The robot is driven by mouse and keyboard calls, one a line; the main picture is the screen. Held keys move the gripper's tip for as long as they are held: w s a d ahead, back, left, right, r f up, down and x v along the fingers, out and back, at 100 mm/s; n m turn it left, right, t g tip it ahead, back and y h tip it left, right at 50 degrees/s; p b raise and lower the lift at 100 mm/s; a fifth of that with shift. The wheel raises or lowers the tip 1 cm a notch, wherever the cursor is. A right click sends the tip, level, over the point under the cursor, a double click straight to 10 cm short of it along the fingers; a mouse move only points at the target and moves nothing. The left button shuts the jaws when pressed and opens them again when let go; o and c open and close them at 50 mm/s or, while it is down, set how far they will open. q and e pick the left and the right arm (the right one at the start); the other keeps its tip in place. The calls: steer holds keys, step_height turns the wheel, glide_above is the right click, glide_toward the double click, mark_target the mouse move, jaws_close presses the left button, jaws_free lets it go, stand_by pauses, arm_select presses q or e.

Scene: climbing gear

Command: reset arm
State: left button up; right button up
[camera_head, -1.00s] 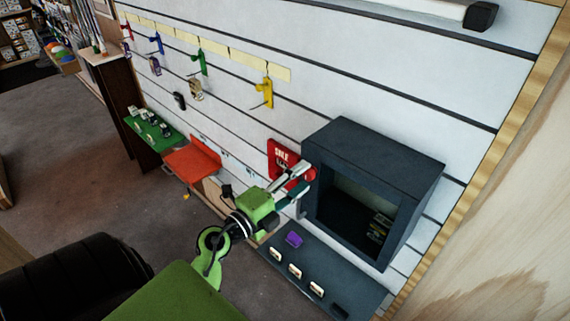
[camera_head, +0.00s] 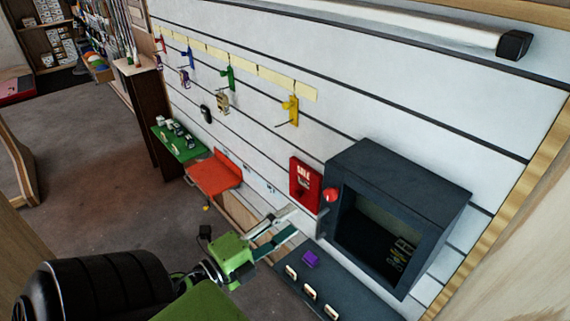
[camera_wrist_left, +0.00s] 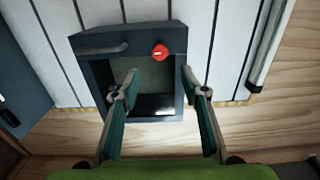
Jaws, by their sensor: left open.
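My left gripper (camera_head: 286,226) is green with grey and teal fingers. It is open and empty, held in the air in front of the slatted wall. It also shows in the left wrist view (camera_wrist_left: 160,96), with its two fingers spread apart and nothing between them. The dark blue box (camera_head: 392,165) with an open front is on the wall to the right of the gripper, apart from it. In the left wrist view the box (camera_wrist_left: 95,73) appears beyond the fingers, with a red round knob (camera_wrist_left: 160,52) at its upper right. My right gripper is not in view.
A dark shelf (camera_head: 345,300) with a purple item (camera_head: 311,258) and several white tags lies below the box. A red sale sign (camera_head: 304,184), an orange shelf (camera_head: 213,178) and a green shelf (camera_head: 178,144) line the wall. Coloured hooks hang above. Open floor (camera_head: 95,185) is at left.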

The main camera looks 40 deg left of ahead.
arm_select(q)
steer(key=w+f+n+g+y+b, duration=0.1)
steer(key=w+f+n+b, duration=0.2)
steer(key=f, duration=0.9)
steer(key=w+f+n+g+y+b, duration=0.15)
steer(key=f+n, duration=0.45)
steer(key=f, duration=0.6)
steer(key=s+d+f+n+g+b, duration=0.2)
steer(key=s+d+f, duration=0.1)
steer(key=f, duration=0.9)
steer(key=s+d+f+n+g+b, duration=0.2)
steer(key=s+d+f+b, duration=0.1)
steer(key=f, duration=0.9)
steer(key=s+d+f+n+g+b, duration=0.1)
steer(key=s+d+f+g+b, duration=0.15)
steer(key=s+f, duration=0.6)
steer(key=s+d+f+n+g+b, duration=0.1)
steer(key=s+d+f+g, duration=0.15)
steer(key=s+f, duration=0.6)
steer(key=s+f+n+g+b, duration=0.1)
steer(key=s+f+g, duration=0.4)
steer(key=s+f, duration=0.5)
steer(key=shift+s+a+f+h, duration=0.35)
steer(key=shift+s+h, duration=0.1)
steer(key=shift+s, duration=0.65)
steer(key=shift+g, duration=0.25)
